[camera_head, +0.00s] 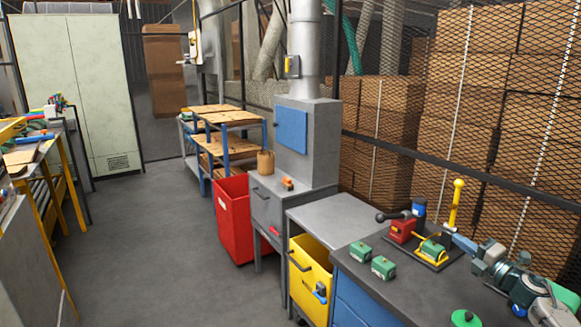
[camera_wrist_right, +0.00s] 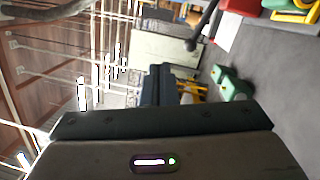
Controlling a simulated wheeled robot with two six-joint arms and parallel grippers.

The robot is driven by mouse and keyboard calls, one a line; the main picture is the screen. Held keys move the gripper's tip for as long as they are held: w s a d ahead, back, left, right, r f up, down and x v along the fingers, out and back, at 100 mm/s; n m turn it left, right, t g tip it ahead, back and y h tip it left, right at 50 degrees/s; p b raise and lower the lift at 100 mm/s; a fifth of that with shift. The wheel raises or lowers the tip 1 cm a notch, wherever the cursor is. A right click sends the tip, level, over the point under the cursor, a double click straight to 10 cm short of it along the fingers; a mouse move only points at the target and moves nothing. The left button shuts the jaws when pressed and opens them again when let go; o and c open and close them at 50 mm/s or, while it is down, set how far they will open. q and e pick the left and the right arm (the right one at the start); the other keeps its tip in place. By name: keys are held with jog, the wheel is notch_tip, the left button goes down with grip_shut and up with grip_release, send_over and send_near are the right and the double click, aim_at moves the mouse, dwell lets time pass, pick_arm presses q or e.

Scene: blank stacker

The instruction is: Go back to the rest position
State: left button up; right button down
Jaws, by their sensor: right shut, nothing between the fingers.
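My right gripper (camera_head: 460,241) reaches in from the lower right in the head view. It is shut and empty, close to the right side of a small press with a red body (camera_head: 402,229), a yellow upright lever (camera_head: 456,205) and a black-knobbed handle. A green block in a yellow holder (camera_head: 433,249) sits on the press base, close to my fingertips. In the right wrist view my shut fingers (camera_wrist_right: 160,84) point away from the camera. Two green blocks (camera_head: 360,252) (camera_head: 383,267) lie on the dark bench top, left of the press. My left gripper is not in view.
The dark bench top (camera_head: 365,290) carries a round green piece (camera_head: 465,318) near its front edge. A yellow bin (camera_head: 308,270) and a grey table (camera_head: 335,215) stand left of it. A mesh fence runs behind. The floor at left is open.

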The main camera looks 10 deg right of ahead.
jog(key=s+a+f+m+g+h, duration=0.5)
jog(key=s+a+f+m+h, duration=0.5)
jog(key=s+a+f+m, duration=0.8)
jog(key=s+a+f+m+g+y, duration=0.25)
jog(key=s+a+g, duration=0.3)
jog(key=s, duration=0.65)
jog(key=s+a+f+m+g+y, duration=0.1)
jog(key=s+a+f+m+g, duration=0.4)
jog(key=s, duration=0.6)
notch_tip(320, 180, down, 27)
jog(key=d+n, duration=0.1)
jog(key=n, duration=0.1)
jog(key=s+d+f+g, duration=0.1)
jog(key=s+f+g, duration=0.1)
jog(key=s+f, duration=1.7)
jog(key=shift+s+d+f+m, duration=0.3)
jog(key=shift+s+f+m, duration=0.05)
jog(key=shift+f, duration=0.35)
